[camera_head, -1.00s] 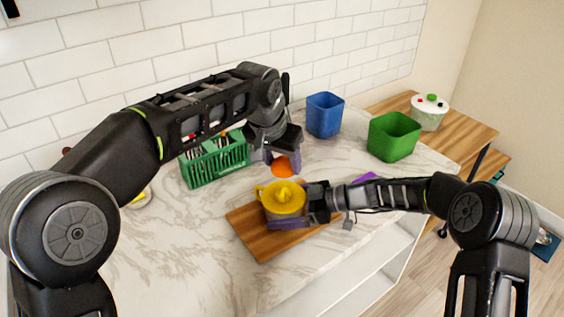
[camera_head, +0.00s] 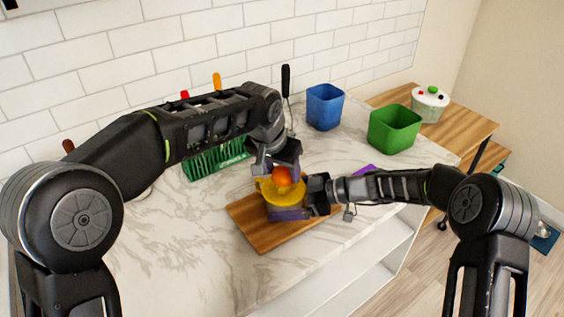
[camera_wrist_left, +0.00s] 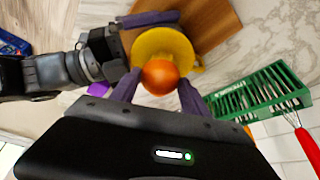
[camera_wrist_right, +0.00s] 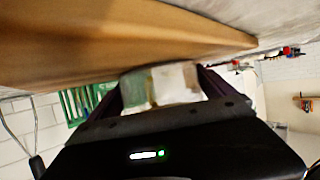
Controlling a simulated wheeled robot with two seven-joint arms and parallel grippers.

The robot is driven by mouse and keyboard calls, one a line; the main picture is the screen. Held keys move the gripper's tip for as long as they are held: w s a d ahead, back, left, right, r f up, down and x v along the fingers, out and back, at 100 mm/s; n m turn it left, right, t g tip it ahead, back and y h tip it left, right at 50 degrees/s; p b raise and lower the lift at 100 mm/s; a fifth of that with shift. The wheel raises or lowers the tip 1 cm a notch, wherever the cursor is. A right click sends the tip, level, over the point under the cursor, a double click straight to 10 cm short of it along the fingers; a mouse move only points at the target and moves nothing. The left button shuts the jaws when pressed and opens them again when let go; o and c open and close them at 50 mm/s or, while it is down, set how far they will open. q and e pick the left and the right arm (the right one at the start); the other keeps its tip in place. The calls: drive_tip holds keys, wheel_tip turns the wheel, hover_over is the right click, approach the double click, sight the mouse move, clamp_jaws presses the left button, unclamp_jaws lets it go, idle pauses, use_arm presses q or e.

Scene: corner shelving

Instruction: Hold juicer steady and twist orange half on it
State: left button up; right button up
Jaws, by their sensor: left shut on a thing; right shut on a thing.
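The yellow juicer (camera_head: 284,196) stands on the wooden cutting board (camera_head: 262,236). My right gripper (camera_head: 289,213) is shut on the juicer's lower body from the right side; its wrist view shows a pale, see-through container (camera_wrist_right: 160,86) between the fingers. My left gripper (camera_head: 281,168) is shut on the orange half (camera_head: 283,177) and holds it over the juicer's top. In the left wrist view the orange half (camera_wrist_left: 160,77) sits between the purple fingertips and overlaps the yellow juicer (camera_wrist_left: 163,46). Whether it touches the cone is hidden.
A green rack (camera_head: 222,160) with utensils stands behind, partly hidden by my left arm. A blue bin (camera_head: 325,107) and a green bin (camera_head: 394,129) stand at the back right. A white pot (camera_head: 430,104) is on the wooden side counter. The marble counter at front left is clear.

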use_arm(q)
drive_tip(key=shift+f, duration=0.5)
drive_tip(key=o, duration=0.8)
drive_tip(key=c, duration=0.8)
drive_tip(key=shift+o, duration=0.2)
